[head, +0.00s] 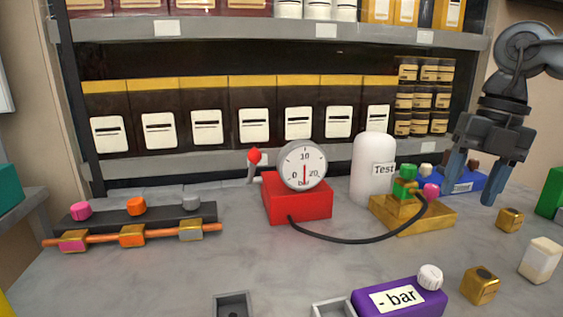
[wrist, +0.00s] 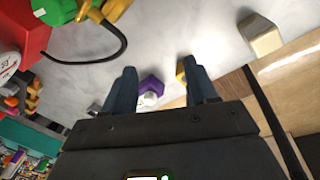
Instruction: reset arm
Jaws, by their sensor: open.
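My gripper (head: 474,178) hangs at the right of the head view, with its two blue fingers apart and nothing between them. It is above the table's right part, in front of a blue box (head: 468,182). In the wrist view my gripper (wrist: 163,82) also shows open, its fingers apart above the table. Beyond the fingers in that view are the purple "- bar" box (wrist: 152,84) and a small brass block (wrist: 181,72), both apart from the gripper as far as I can tell.
A red box with a gauge (head: 297,207) is joined by a black hose to a brass base (head: 425,218). A pipe with coloured valves (head: 133,236) is at left. Brass blocks (head: 480,286) and a white block (head: 541,260) lie at right. Shelves (head: 250,165) stand behind.

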